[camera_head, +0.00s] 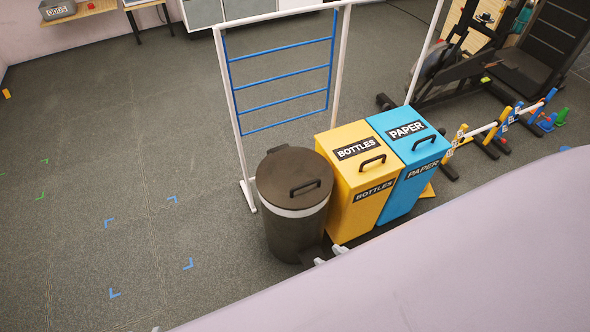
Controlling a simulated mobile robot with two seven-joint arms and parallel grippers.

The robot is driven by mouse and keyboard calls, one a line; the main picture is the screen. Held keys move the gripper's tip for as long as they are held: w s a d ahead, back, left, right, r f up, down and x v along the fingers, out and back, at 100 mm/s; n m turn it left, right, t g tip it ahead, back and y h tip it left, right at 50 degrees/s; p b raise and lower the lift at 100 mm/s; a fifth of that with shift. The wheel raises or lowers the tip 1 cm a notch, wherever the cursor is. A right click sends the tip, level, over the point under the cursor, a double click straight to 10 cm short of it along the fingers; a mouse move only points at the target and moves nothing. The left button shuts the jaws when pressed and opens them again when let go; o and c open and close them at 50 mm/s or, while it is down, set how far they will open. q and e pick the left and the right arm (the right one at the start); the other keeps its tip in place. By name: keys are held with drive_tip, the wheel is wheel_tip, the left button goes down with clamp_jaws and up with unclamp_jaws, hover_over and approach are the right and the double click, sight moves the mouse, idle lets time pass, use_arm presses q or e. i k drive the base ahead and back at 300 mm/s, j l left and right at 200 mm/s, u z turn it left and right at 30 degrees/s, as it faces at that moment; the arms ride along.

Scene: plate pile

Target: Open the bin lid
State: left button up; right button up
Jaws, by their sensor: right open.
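Three bins stand side by side, all with lids shut. The round dark grey bin (289,230) has a brown-grey lid (276,187) with a black handle and a light band under the rim. The yellow bin (341,205) is labelled BOTTLES, and the blue bin (398,194) is labelled PAPER; each lid has a black handle. My right gripper (330,255) shows only as two light fingertips, spread apart, low in front of the round and yellow bins. The rest of it is hidden behind a pale surface. My left gripper is not in view.
A large pale lilac surface (440,250) fills the lower right. A white frame with blue bars (280,75) stands behind the bins. Exercise equipment (470,60) and low colourful hurdles (497,128) are at right. The grey floor at left is clear, with small markers.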

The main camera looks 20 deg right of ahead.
sight(293, 178)
drive_tip(key=i+j, duration=0.15)
drive_tip(key=i, duration=0.2)
drive_tip(key=i+j+z, duration=0.1)
drive_tip(key=z, duration=1.65)
